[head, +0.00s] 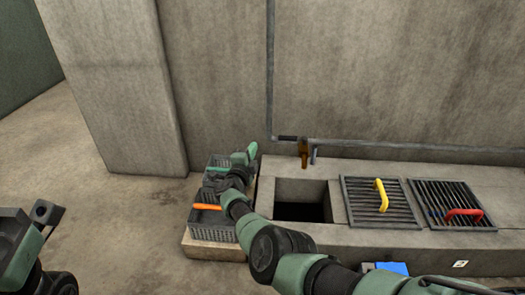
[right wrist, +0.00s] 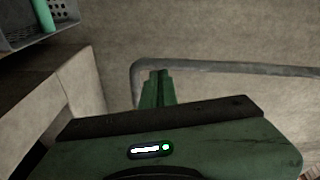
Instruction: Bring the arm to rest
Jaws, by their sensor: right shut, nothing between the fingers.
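My right arm comes in from the lower right in the head view and reaches left over the ledge. Its green gripper (head: 251,152) is above the back basket, near the wall. In the right wrist view the green fingers (right wrist: 157,78) are together with nothing between them. Part of my left arm (head: 25,255) shows at the lower left edge of the head view, and its fingers cannot be made out.
A dark basket with an orange handle (head: 207,207) sits left of the open square pit (head: 300,212); another basket (head: 217,162) stands behind, partly hidden. Grates with yellow (head: 382,195) and red (head: 463,212) handles lie right. A pipe (head: 400,146) runs along the wall. Left floor is clear.

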